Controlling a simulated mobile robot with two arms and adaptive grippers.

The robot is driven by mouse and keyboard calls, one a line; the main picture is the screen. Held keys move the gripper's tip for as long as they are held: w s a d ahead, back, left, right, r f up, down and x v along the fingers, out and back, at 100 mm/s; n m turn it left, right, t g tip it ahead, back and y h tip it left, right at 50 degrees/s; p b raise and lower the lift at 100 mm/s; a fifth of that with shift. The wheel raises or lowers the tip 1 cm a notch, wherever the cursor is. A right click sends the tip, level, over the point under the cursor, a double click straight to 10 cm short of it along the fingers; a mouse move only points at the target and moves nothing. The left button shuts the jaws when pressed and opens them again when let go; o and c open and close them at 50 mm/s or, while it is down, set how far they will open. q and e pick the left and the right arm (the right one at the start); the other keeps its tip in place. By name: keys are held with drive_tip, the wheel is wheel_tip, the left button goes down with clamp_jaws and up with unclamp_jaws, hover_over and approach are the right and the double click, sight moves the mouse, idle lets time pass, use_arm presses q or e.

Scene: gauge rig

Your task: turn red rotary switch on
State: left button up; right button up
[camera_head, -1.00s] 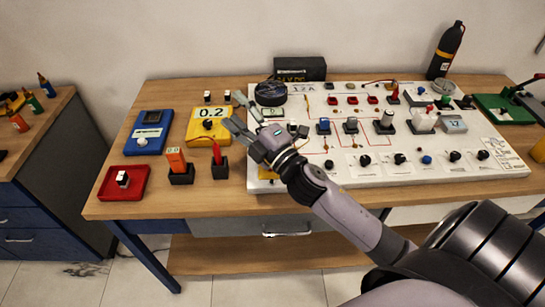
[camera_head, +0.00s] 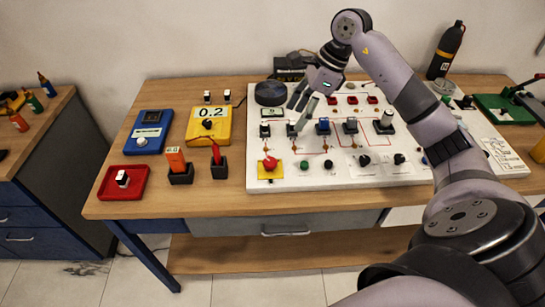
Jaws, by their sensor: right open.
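The red rotary switch (camera_head: 269,163) sits on a yellow plate at the near left corner of the white board (camera_head: 330,177). Its knob is in plain view and nothing touches it. My right gripper (camera_head: 299,109) hangs above the left part of the board, fingers pointing down and apart, with nothing between them. It is up and to the right of the red switch, behind it and clear of it. My left gripper is not in view.
Several black, blue and grey switches (camera_head: 323,126) stand on the board close to the gripper. A black round dial (camera_head: 270,94) is behind. Left of the board are a yellow meter (camera_head: 209,125), a blue meter (camera_head: 148,131) and a red box (camera_head: 122,182).

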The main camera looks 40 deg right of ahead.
sight(271, 161)
drive_tip(key=p+x, duration=0.4)
drive_tip(key=x, duration=1.2)
drive_tip(key=shift+s+d, duration=0.1)
drive_tip(key=shift+f, duration=0.7)
drive_tip(key=shift+c, duration=0.4)
drive_tip(key=c, duration=1.1)
